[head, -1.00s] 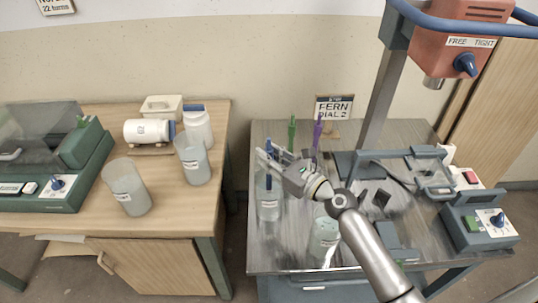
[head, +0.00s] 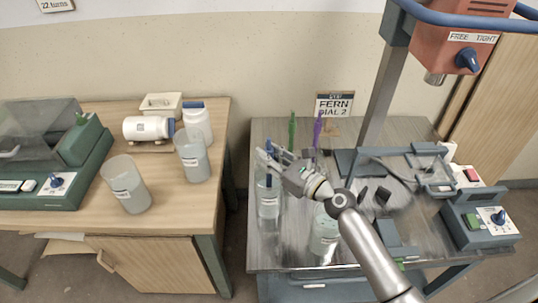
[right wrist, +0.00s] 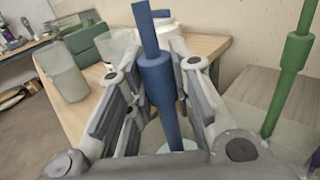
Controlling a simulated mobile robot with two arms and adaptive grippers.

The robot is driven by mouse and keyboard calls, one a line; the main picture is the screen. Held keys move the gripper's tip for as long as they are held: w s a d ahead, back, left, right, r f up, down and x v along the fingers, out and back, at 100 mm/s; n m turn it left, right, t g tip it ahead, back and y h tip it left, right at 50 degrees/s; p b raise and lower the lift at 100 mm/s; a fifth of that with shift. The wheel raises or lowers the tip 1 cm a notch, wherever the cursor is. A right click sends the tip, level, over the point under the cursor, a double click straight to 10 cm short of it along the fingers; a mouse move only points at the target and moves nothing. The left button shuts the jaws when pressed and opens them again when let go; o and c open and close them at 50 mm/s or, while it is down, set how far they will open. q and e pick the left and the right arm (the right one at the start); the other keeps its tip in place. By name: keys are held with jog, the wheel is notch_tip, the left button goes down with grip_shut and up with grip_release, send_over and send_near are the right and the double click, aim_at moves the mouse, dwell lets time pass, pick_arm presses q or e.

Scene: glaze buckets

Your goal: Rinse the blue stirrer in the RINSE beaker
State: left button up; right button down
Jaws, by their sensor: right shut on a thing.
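The blue stirrer (right wrist: 160,85) stands upright between the fingers of my right gripper (head: 268,160), which is shut on it. In the right wrist view the fingers (right wrist: 160,100) lie on both sides of its thick part. In the head view its lower part goes down into a clear labelled beaker (head: 268,208) at the left of the grey table. The label is too small to read, so I cannot tell whether this is the RINSE beaker. The stirrer's lower tip is not clear. My left gripper is not in view.
A green stirrer (head: 291,132) and a purple stirrer (head: 317,130) stand just behind my gripper. Another beaker (head: 324,238) stands in front, partly behind my arm. A frame (head: 365,155) and a control box (head: 480,228) are at the right. Two beakers stand on the wooden table (head: 80,222).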

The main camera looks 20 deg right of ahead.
jog(key=shift+r+p, duration=0.35)
jog(key=shift+r, duration=0.3)
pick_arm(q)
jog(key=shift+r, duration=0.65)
pick_arm(e)
jog(key=shift+f, duration=0.1)
jog(key=shift+f+b, duration=1.35)
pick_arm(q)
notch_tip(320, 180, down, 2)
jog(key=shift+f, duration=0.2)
pick_arm(e)
jog(key=shift+r, duration=0.1)
notch_tip(320, 180, up, 3)
jog(key=p, duration=0.3)
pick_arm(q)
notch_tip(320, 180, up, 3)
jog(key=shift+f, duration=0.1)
pick_arm(e)
jog(key=shift+f, duration=0.25)
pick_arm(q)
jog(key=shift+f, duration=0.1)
pick_arm(e)
jog(key=shift+f, duration=0.1)
